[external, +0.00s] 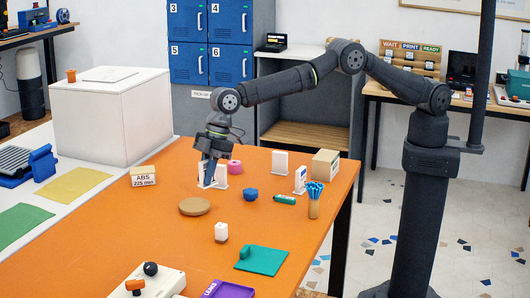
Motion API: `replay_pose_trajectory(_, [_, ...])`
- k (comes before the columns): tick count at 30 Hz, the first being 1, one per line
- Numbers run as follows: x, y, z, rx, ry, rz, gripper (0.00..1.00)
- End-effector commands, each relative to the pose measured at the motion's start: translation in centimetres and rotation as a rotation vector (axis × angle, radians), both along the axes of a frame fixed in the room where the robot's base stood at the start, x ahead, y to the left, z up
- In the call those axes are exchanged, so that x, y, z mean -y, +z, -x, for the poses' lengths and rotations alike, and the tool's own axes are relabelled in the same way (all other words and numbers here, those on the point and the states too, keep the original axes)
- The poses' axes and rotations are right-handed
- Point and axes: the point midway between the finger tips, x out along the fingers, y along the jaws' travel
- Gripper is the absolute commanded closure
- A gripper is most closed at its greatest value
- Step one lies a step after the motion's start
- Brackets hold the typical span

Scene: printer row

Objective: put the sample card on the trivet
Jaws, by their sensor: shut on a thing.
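My gripper (209,177) points down at the far side of the orange table. It is shut on a white upright card (221,175), which I take to be the sample card. The fingers hide part of the card, and I cannot tell whether its lower edge touches the table. A round tan disc, likely the trivet (194,207), lies flat on the table nearer the camera, just below and left of the gripper in the picture. Its top is bare.
An ABS sign (143,177) is to the left. A pen holder (314,209) and carton (325,163) stand at right.

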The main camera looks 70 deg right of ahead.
Motion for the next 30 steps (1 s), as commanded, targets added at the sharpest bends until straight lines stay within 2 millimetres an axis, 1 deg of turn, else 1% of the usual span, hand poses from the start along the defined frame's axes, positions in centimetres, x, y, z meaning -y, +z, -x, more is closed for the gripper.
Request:
replay_pose_trajectory(3, [-0.7,-0.4,0.2,0.000,0.000,-0.001,1.00])
replay_pose_trajectory(7, [-0.8,-1.3,0.3,-0.002,-0.001,0.000,1.00])
replay_pose_trajectory(12, [-0.7,-3.9,0.3,-0.002,0.000,0.001,1.00])
replay_pose_trajectory(14, [-0.7,-4.4,0.3,0.000,0.000,0.000,1.00])
replay_pose_trajectory(25, [-0.7,-4.8,0.3,0.000,0.000,0.000,1.00])
replay_pose_trajectory(26, [-0.7,-4.8,0.3,0.000,0.000,-0.001,0.82])
replay_pose_trajectory(27, [-0.7,-4.8,0.3,0.000,0.000,-0.001,0.74])
replay_pose_trajectory(29, [-0.7,-4.8,0.3,0.000,0.000,-0.001,0.64])
replay_pose_trajectory(30, [-0.7,-4.8,0.3,0.000,0.000,-0.001,0.64])
